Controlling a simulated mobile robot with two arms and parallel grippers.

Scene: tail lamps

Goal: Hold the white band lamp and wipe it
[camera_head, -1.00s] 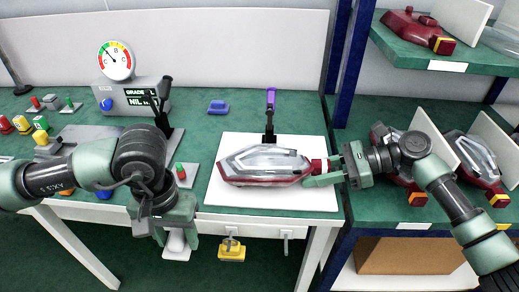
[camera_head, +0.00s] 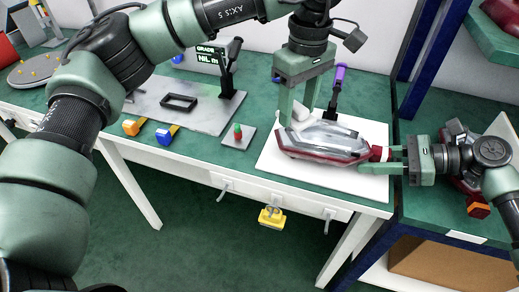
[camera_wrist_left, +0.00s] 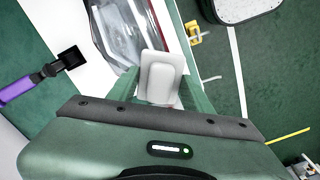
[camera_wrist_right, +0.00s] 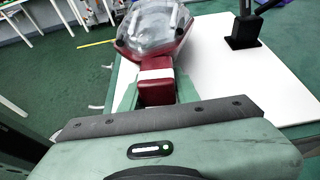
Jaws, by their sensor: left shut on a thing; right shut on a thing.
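The lamp (camera_head: 325,142), with a clear lens and dark red rim, lies over the white mat (camera_head: 275,158) on the bench. My right gripper (camera_head: 395,160) is shut on its red end block; the white band (camera_wrist_right: 155,75) shows there in the right wrist view. My left gripper (camera_head: 299,108) points down at the lamp's left part, shut on a white pad (camera_wrist_left: 160,78). In the left wrist view the pad is beside the lens (camera_wrist_left: 122,30); I cannot tell whether they touch. Fingers partly hide the pad in the head view.
A purple-handled tool (camera_head: 340,76) stands on a black holder behind the lamp. A red-green button (camera_head: 238,132) sits on a small plate to the left. A yellow item (camera_head: 271,217) hangs below the bench front. Shelves with blue posts (camera_head: 430,60) stand at right.

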